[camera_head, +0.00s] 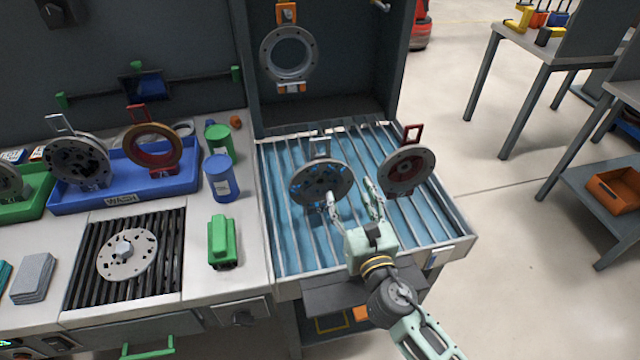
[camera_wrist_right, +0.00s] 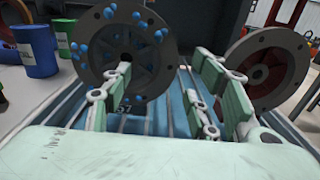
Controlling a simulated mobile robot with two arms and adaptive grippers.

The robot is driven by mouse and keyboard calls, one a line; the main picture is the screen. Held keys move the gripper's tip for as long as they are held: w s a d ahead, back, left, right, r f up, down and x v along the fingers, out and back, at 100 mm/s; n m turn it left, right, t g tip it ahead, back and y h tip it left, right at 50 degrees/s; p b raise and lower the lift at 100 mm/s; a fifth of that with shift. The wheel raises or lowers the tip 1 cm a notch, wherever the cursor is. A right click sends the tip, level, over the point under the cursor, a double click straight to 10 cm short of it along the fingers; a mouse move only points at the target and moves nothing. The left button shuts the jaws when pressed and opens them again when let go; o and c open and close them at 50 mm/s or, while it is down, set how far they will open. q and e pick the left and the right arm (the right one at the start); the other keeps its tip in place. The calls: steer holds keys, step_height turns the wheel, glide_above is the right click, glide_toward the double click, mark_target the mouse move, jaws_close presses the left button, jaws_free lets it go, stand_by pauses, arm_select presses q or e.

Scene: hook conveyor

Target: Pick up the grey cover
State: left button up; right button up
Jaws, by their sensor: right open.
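A round grey cover (camera_head: 312,186) with a pale square handle on top and blue spots on its face stands upright on the slatted blue rack. It also shows in the wrist view (camera_wrist_right: 100,55), partly hidden by one finger. A second grey disc with a dark red centre and red handle (camera_head: 407,172) stands to its right, also in the wrist view (camera_wrist_right: 270,68). My right gripper (camera_head: 350,190) is open and empty over the rack. One finger overlaps the lower right of the blue-spotted cover; I cannot tell whether it touches. My left gripper is not in view.
A grey ring (camera_head: 268,62) hangs on the dark panel behind the rack. Left are a blue tray (camera_head: 200,190) with two discs, a blue can (camera_head: 222,180), a green can (camera_head: 218,140) and a green block (camera_head: 222,243). The rack's front slats are clear.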

mark_target(343, 182)
steer(key=x, duration=0.4)
steer(key=shift+a, duration=0.1)
steer(key=shift+w, duration=0.2)
steer(key=shift+c, duration=1.4)
steer(key=c, duration=0.7)
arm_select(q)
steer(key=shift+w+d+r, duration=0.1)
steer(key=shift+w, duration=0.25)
arm_select(e)
jaws_close()
